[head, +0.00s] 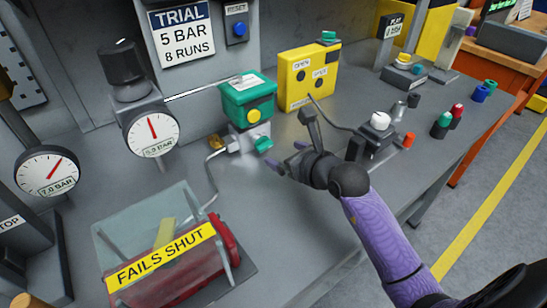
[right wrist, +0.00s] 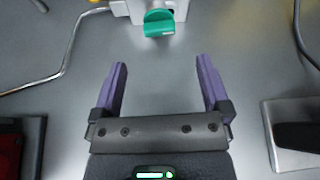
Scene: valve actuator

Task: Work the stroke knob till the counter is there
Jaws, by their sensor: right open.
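A teal knob (head: 264,144) sits low on the front of a pale block under the green box (head: 248,98); it also shows at the top of the right wrist view (right wrist: 159,22). I take it as the stroke knob, though no label for it is readable. My right gripper (head: 287,157) is open and empty, just in front of the knob and apart from it. In the right wrist view its two purple fingers (right wrist: 160,88) are spread, with the knob beyond their tips. I cannot make out a counter reading. My left gripper is not in view.
A red cylinder (head: 232,244) marked FAILS SHUT lies under a clear cover at front left. Gauges (head: 152,131) stand at left. A yellow box (head: 308,76) is behind. A white-topped button box (head: 380,122) is to the right. Bare bench lies around the gripper.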

